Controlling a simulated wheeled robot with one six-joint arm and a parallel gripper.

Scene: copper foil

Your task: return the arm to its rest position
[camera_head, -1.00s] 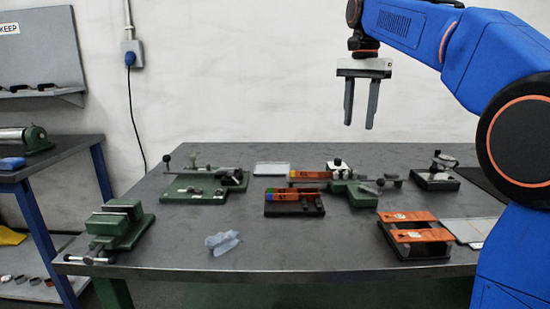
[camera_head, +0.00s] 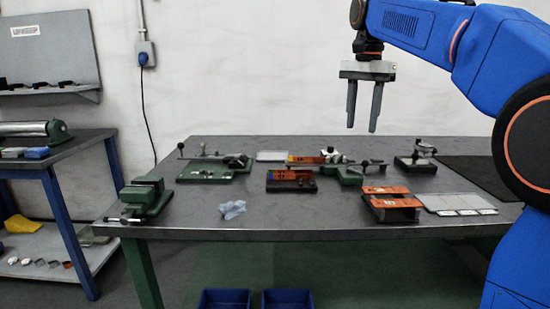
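My gripper (camera_head: 364,110) hangs fingers-down at the end of my blue arm (camera_head: 420,30), high above the back right part of the table (camera_head: 300,220). Its two grey fingers are apart, with nothing between them and the white wall showing through. It touches nothing. On the table below lie orange copper-coloured strips on a dark stand (camera_head: 393,214) at the right, and another on a dark block (camera_head: 291,186) near the middle.
A green vise (camera_head: 146,196) stands at the table's left end, a green fixture (camera_head: 208,175) behind it. A crumpled grey cloth (camera_head: 232,209) lies near the front. Blue bins (camera_head: 224,299) sit below the front edge. A side bench (camera_head: 60,155) is at left. Air around the gripper is clear.

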